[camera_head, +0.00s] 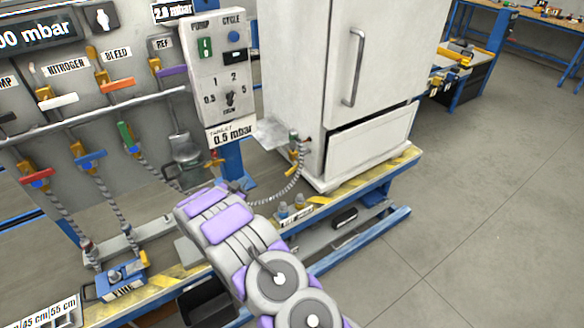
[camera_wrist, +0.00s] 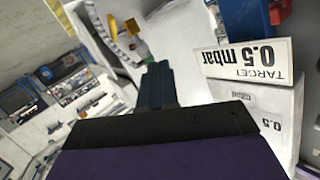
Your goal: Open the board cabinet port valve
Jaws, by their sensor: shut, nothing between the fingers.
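The white cabinet (camera_head: 335,90) stands on the bench, with a metal handle on its door and a drawer-like front below. A small port valve (camera_head: 293,148) with green and brass-yellow parts is on its lower left side, joined to a grey ribbed hose (camera_head: 290,187). In the wrist view a yellow and green fitting, apparently this valve (camera_wrist: 136,40), appears just beyond the fingertips. My gripper (camera_wrist: 157,68) is shut and empty, pointing toward it with a gap that is hard to judge. In the head view my purple and grey arm hides most of the gripper.
A control panel (camera_head: 220,70) with a "0.5 mbar" target label (camera_head: 231,132) stands left of the cabinet; the label is close on the right in the wrist view. A rack of coloured valves and hoses is at left. Floor at right is clear.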

